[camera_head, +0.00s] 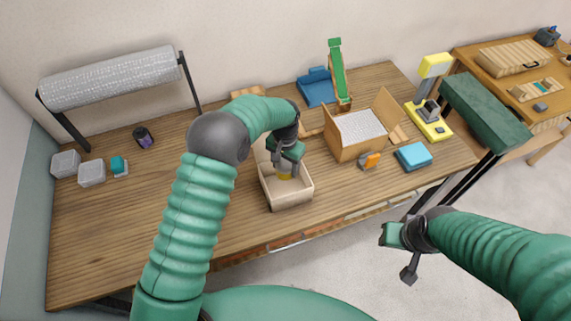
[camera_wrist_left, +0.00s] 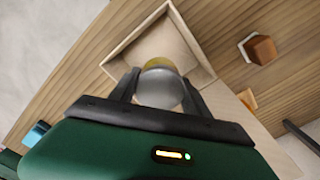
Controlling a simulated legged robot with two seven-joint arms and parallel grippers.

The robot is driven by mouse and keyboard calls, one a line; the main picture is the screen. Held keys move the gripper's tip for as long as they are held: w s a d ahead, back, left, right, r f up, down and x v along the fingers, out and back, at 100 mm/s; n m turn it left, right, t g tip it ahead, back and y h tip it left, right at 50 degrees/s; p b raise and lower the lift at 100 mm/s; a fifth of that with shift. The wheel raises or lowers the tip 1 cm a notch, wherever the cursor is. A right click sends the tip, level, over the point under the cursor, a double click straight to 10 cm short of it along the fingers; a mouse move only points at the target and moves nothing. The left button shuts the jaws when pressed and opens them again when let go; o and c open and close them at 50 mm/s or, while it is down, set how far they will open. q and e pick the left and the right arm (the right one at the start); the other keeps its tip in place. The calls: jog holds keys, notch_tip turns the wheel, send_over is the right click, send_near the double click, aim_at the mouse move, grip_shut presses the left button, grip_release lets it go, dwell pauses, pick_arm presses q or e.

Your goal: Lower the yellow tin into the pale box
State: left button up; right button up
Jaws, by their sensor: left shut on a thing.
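The yellow tin (camera_head: 285,172) is held by my left gripper (camera_head: 285,165) over the pale box (camera_head: 290,198). In the left wrist view the tin (camera_wrist_left: 160,84) shows a grey, rounded near face and a yellow far edge, between the two dark fingers of my left gripper (camera_wrist_left: 158,92). The open pale box (camera_wrist_left: 190,58) lies beyond it, and the tin overlaps its interior. Whether the tin touches the box floor cannot be told. My right gripper (camera_head: 392,234) is away from the table, in front of its edge, and its fingers are not clear.
A cardboard box (camera_head: 348,148) with raised flaps stands right of the pale box, with an orange item (camera_head: 370,160) and a blue box (camera_head: 413,156) near it. A wrap roll (camera_head: 112,77) stands back left. The table's left front is clear.

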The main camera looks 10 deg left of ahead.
pick_arm(q)
jog(key=shift+f+b, duration=1.55)
jog(key=shift+f, duration=1.15)
jog(key=shift+f+b, duration=1.65)
jog(key=shift+f, duration=0.85)
jog(key=o, duration=1.6)
jog(key=shift+c, duration=0.2)
jog(key=b, duration=0.2)
send_near(285, 163)
notch_tip(285, 163, down, 5)
jog(key=shift+d+f, duration=0.1)
jog(key=shift+f, duration=0.05)
jog(key=s+a+f+n+t, duration=0.1)
jog(key=s+a, duration=0.3)
jog(key=s, duration=0.7)
jog(key=s+a+f+n+t, duration=0.1)
jog(key=s+a+f+n, duration=0.1)
jog(key=s, duration=1)
jog(key=shift+s+a+f+n+t, duration=0.15)
jog(key=shift+a+f+n+t, duration=0.25)
jog(key=shift+a, duration=0.8)
